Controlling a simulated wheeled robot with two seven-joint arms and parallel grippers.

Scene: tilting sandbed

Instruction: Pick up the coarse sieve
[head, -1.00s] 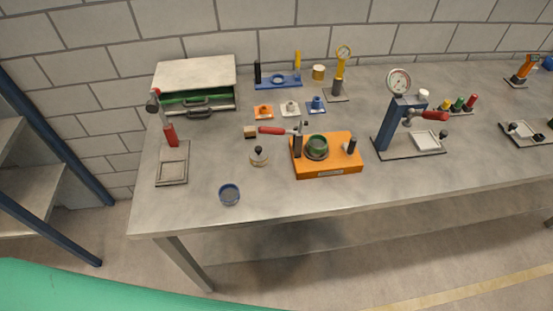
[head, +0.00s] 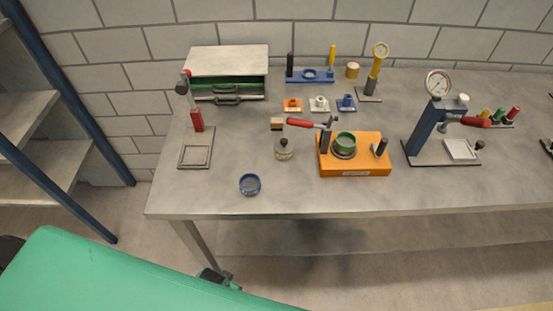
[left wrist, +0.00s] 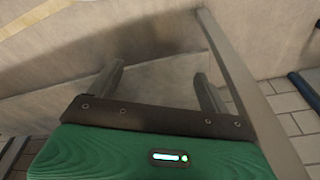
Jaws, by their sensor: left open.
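A small blue ring-shaped dish (head: 249,184), which looks like a sieve, lies flat near the front left edge of the grey table. I cannot tell mesh size in either. My left gripper (left wrist: 162,80) is open and empty in the left wrist view, with the floor and a table leg beyond its fingers. In the head view a dark part, probably of this gripper, shows below the table's front edge, well apart from the blue ring. My right gripper is not in view.
A red-handled stand (head: 195,160) is left of the blue ring, and a knobbed weight (head: 284,150) is right of it. A drawer box (head: 226,62) and a gauge press (head: 438,130) stand farther off. The table front (head: 300,200) is clear.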

